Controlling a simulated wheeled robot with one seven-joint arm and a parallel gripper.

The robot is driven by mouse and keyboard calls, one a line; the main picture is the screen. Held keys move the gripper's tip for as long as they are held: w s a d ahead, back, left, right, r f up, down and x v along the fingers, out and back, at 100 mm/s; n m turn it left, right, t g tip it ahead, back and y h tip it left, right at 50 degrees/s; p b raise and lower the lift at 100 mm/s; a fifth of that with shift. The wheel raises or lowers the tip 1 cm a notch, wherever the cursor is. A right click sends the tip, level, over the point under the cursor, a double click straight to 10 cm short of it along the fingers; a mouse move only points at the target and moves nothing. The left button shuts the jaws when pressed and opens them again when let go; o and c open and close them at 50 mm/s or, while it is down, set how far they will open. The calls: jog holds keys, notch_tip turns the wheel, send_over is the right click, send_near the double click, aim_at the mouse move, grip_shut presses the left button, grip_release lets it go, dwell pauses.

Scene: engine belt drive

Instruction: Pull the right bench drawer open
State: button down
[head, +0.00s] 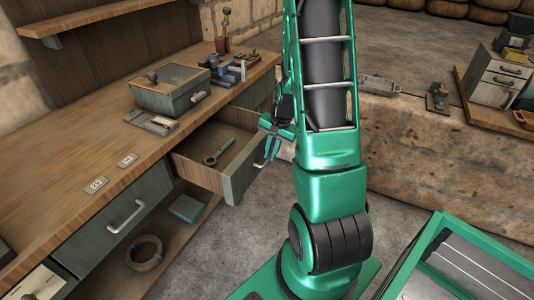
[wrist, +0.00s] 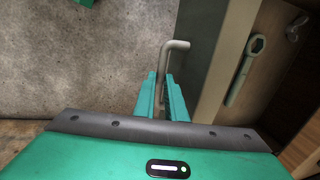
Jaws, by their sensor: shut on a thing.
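The right bench drawer (head: 238,186) stands pulled out from the wooden bench, with a green wrench (head: 218,152) lying inside. My gripper (head: 270,142) is at the outer face of the drawer front, partly hidden by my arm. In the wrist view, the grey bar handle (wrist: 165,58) of the drawer runs between the two green fingers of my gripper (wrist: 162,84), which is shut on it. The drawer front (wrist: 208,40) and the wrench (wrist: 245,72) show to the right of the handle.
The left bench drawer (head: 92,238) is closed, its handle (head: 126,215) free. Two small label plates (head: 127,160) lie on the bench top (head: 60,165). A green box (head: 170,92) stands behind the open drawer. A lower shelf holds a belt coil (head: 145,253). The grey floor beside the drawer is clear.

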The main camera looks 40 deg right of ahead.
jog(key=c, duration=1.8)
grip_release()
jog(key=r, duration=0.3)
jog(key=s+r, duration=0.1)
jog(key=r, duration=0.3)
jog(key=s+r, duration=0.1)
jog(key=r, duration=0.2)
jog(key=shift+d+r, duration=0.3)
jog(key=shift+d, duration=0.05)
jog(key=s+a+r+n, duration=0.2)
jog(key=s+a+r, duration=0.1)
jog(key=s, duration=0.3)
jog(key=s+a+r+n+g, duration=0.1)
jog(key=s+a+r+n, duration=0.2)
jog(key=s, duration=0.4)
jog(key=s+a+r+n+g, duration=0.1)
jog(key=s+a+r+n, duration=0.1)
jog(key=s+a+r, duration=0.2)
jog(key=shift+s+a+r+n+h, duration=0.1)
jog(key=shift+s+a+n+h, duration=0.05)
jog(key=shift+s+a, duration=0.6)
jog(key=shift+s+a+r+n+h, duration=0.15)
jog(key=shift+s+a, duration=0.3)
jog(key=shift+s, duration=0.5)
